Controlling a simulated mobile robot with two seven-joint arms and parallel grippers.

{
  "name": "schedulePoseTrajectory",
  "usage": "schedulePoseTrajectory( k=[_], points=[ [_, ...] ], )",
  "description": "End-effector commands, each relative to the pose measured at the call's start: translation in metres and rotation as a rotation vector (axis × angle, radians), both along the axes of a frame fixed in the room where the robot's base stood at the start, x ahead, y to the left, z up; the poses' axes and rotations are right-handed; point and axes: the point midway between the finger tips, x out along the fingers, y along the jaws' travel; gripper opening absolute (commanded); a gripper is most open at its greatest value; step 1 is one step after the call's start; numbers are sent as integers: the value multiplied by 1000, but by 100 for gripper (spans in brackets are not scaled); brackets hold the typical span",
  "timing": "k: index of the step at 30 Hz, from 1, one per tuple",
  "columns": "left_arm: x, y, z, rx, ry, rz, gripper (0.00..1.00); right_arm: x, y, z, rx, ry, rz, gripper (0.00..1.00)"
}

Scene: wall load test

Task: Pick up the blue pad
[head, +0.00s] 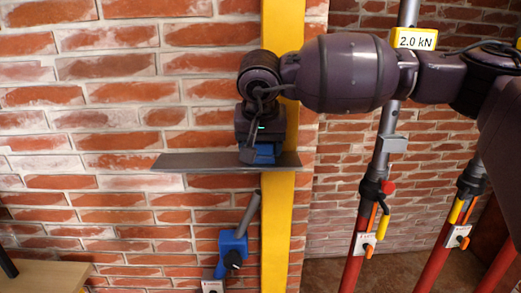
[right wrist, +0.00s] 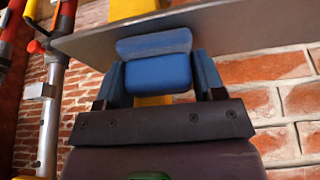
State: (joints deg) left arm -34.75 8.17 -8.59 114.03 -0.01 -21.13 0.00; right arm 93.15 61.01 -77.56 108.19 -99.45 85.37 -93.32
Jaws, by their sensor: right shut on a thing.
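The blue pad (head: 265,153) is at the grey metal shelf (head: 190,162) on the brick wall, in front of the yellow post. My right gripper (head: 262,150) points down at the shelf and is shut on the pad. In the right wrist view the blue pad (right wrist: 157,74) sits between the two fingers, against or very close to the shelf edge (right wrist: 225,25). A paler blue patch shows just above it; I cannot tell whether it is a reflection. Whether the pad touches the shelf is unclear. My left gripper is not in view.
A yellow post (head: 279,225) runs up the wall behind the shelf. A blue fixture (head: 232,246) with a grey handle is below it. Red and grey props (head: 372,195) stand at the right, one with a "2.0 kN" label (head: 415,39). A wooden surface (head: 45,275) is at lower left.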

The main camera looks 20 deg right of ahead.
Motion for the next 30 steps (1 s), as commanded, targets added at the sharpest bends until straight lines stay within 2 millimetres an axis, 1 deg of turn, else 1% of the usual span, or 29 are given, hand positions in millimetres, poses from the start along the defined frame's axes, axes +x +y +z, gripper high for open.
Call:
schedulePoseTrajectory(
  k=[5, 7, 20, 21, 26, 30],
  points=[
    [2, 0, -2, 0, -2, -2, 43, -2, 1, 4, 0, -1, 1, 40],
    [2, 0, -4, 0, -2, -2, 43, -4, 2, 9, 0, -1, 2, 40],
    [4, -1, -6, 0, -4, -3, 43, -5, 2, 73, 1, -1, 3, 40],
    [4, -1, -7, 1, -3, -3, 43, -12, 4, 70, -1, 1, 6, 40],
    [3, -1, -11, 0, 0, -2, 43, -37, 11, 69, -2, 1, 7, 40],
    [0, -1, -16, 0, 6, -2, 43, -64, 19, 69, -2, 0, 7, 40]
  ],
)
